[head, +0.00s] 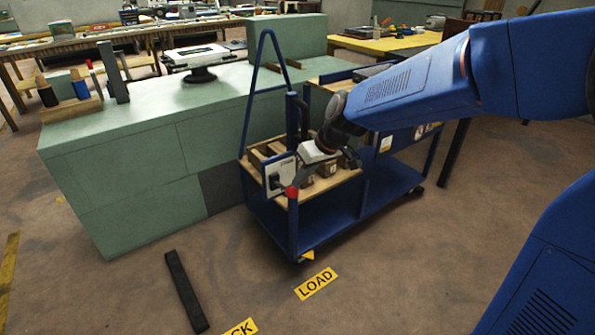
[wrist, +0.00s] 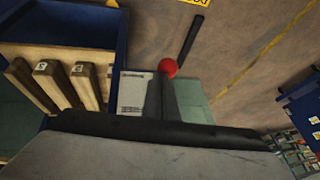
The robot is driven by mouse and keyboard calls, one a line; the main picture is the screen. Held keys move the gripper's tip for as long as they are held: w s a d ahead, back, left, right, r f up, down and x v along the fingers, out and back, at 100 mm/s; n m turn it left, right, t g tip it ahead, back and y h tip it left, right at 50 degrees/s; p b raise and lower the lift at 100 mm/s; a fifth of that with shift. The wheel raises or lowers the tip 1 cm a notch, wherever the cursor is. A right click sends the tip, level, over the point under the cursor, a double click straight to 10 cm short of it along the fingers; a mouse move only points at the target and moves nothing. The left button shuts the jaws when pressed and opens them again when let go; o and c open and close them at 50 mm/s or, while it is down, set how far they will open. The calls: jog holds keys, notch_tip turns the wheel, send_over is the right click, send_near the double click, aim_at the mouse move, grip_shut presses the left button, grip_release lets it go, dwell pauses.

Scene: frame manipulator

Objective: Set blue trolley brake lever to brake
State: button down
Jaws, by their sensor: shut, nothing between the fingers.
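The blue trolley (head: 335,213) stands beside a green counter. A white panel (head: 280,176) with a dark fitting is on its near end, and the same panel with small print shows in the wrist view (wrist: 135,92). The brake lever's red knob (head: 291,192) is at the panel's lower right; it also shows in the wrist view (wrist: 169,68). My gripper (head: 300,183) is shut and empty, close to the knob. In the wrist view its dark fingers (wrist: 167,88) reach up to the knob. I cannot tell whether they touch. Most of the lever's shaft and its setting are not clear.
Wooden blocks (wrist: 58,83) lie on the trolley's shelf beside the panel. The trolley's tall blue frame (head: 249,90) rises at its left end. The green counter (head: 120,160) is close on the left. Floor in front is open, with a black strip (head: 186,290) and a LOAD label (head: 316,284).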

notch_tip(320, 180, down, 7)
jog(key=s+d, duration=0.1)
jog(key=shift+s+f+t, duration=0.15)
jog(key=shift+s+t, duration=0.15)
jog(key=shift+s, duration=0.1)
jog(key=shift+d, duration=0.1)
jog(key=shift+r, duration=0.8)
